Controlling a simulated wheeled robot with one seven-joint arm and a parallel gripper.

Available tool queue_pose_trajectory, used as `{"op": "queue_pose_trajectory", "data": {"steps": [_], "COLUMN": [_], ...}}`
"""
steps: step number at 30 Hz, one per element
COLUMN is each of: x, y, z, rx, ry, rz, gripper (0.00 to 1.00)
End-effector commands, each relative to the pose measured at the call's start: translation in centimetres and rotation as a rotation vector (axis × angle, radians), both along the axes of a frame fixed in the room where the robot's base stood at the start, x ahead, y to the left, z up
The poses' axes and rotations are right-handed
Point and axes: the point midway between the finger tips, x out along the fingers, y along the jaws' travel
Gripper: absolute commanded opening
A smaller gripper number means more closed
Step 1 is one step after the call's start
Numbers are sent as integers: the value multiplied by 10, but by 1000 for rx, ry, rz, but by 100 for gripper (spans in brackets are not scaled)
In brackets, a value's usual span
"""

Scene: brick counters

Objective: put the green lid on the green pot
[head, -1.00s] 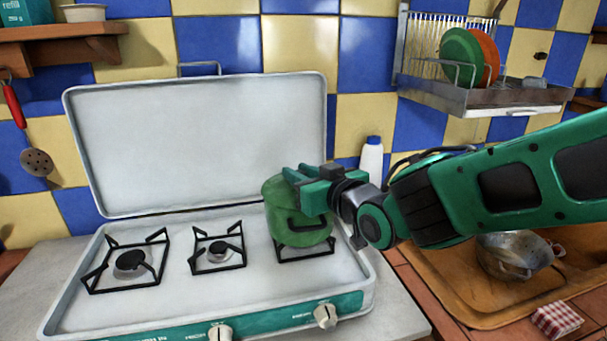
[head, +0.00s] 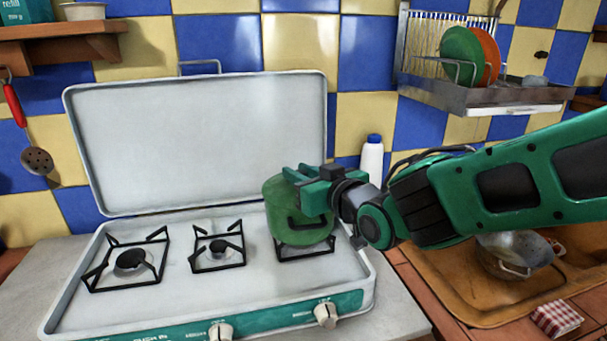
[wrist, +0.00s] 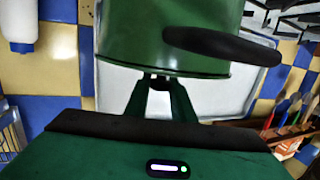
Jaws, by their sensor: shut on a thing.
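The green pot (head: 277,213) with black handles stands upright on the right burner of the camping stove. It also shows large and upside down in the wrist view (wrist: 140,35). My gripper (head: 298,174) is at the top of the pot, coming in from the right. In the wrist view its two fingers (wrist: 160,84) close on a small dark piece at the pot's top edge, which looks like the knob of the green lid. The lid is seen nearly edge-on at the rim, so I cannot tell whether it is fully seated.
The white stove (head: 190,280) has two empty burners at the left, and its cover (head: 200,140) stands open behind. A white bottle (head: 371,160) stands behind my arm.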

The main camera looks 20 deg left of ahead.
Motion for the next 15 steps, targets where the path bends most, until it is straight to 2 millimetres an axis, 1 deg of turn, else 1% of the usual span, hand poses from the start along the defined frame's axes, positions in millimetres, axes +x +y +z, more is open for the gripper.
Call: {"op": "queue_pose_trajectory", "data": {"steps": [14, 15], "x": [0, 0], "y": [0, 0], "z": [-1, -1], "rx": [1, 0], "ry": [-1, 0], "rz": [0, 0], "gripper": [0, 27]}}
